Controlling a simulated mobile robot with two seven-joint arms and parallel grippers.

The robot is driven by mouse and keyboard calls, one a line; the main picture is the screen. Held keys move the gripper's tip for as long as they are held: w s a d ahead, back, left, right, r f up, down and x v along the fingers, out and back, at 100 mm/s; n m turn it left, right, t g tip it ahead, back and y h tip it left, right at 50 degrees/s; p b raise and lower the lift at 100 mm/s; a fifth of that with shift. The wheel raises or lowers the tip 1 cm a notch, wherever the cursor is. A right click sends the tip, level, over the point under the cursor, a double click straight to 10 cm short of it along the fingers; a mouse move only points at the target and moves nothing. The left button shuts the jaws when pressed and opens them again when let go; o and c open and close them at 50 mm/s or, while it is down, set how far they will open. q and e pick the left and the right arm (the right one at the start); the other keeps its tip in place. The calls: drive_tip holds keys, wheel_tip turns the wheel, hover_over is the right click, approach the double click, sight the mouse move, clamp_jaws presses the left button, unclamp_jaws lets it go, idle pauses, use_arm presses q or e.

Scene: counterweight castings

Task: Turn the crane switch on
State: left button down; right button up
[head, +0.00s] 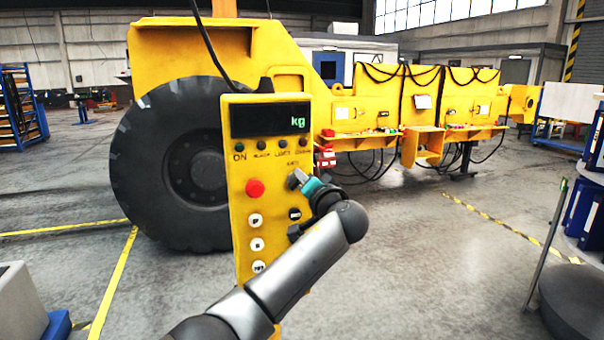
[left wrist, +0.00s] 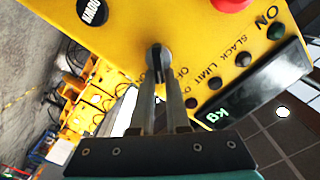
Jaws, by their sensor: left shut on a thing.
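The yellow crane control box (head: 268,225) hangs upright in front of me in the head view. Its rotary switch (left wrist: 159,58) is a grey knob with a dark pointer, on the yellow face beside an OFF label in the left wrist view. My left gripper (head: 299,180) is at the right side of the box, its teal part showing. In the left wrist view its two fingers (left wrist: 158,88) are closed on the knob. In the head view the knob is mostly hidden by the gripper. My right gripper is out of view.
The box carries a display (head: 269,119) with lit green "kg", a row of dark lamps, a red button (head: 255,188), white buttons and a black button (head: 295,214). Behind are a large tyre (head: 200,175) and yellow machine frame (head: 360,113). A round grey table stands at right.

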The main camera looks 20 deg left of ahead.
use_arm(q)
drive_tip(key=shift+w+d+f+m+p, duration=0.15)
drive_tip(key=shift+m+p, duration=0.55)
drive_tip(key=shift+m, duration=0.8)
drive_tip(key=shift+s+f+m+p, duration=0.1)
drive_tip(key=shift+f+m+p, duration=0.2)
drive_tip(key=shift+m+p, duration=0.8)
drive_tip(key=shift+w+d+f+m+p, duration=0.1)
drive_tip(key=shift+f+m+p, duration=0.15)
drive_tip(key=shift+m, duration=1.65)
drive_tip(key=c, duration=0.9)
unclamp_jaws()
drive_tip(key=v, duration=1.5)
drive_tip(key=shift+b, duration=0.35)
drive_tip(key=shift+d, duration=0.1)
